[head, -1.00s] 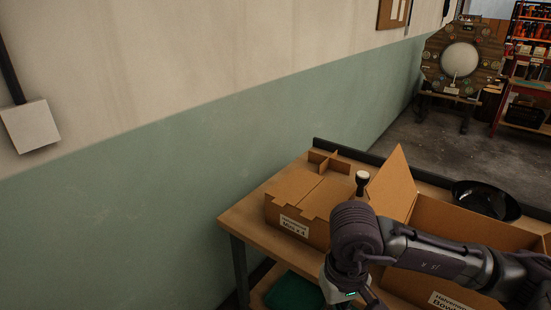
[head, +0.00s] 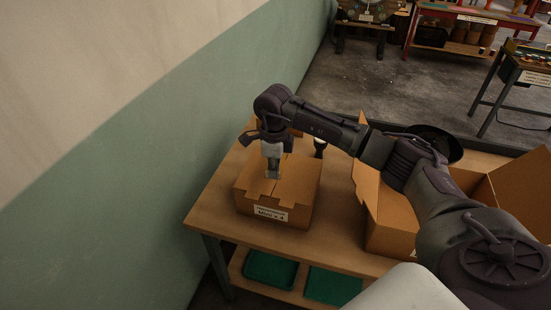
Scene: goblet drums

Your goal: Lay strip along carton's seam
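The closed brown carton (head: 302,189) stands on the wooden table near its left end, with a white label on its front. A seam runs across its top between the flaps. My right gripper (head: 272,176) points down over the carton's top at the seam, its fingertips at or just above the cardboard. The fingers are too small to tell whether they are open or shut. I cannot make out a strip; it may be hidden by the gripper. My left gripper is not in view.
A large open carton (head: 389,213) with raised flaps stands to the right on the table (head: 213,213). A black bowl (head: 444,139) and a dark upright object (head: 320,146) are behind. Green trays (head: 270,268) sit on the lower shelf. A wall borders the left.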

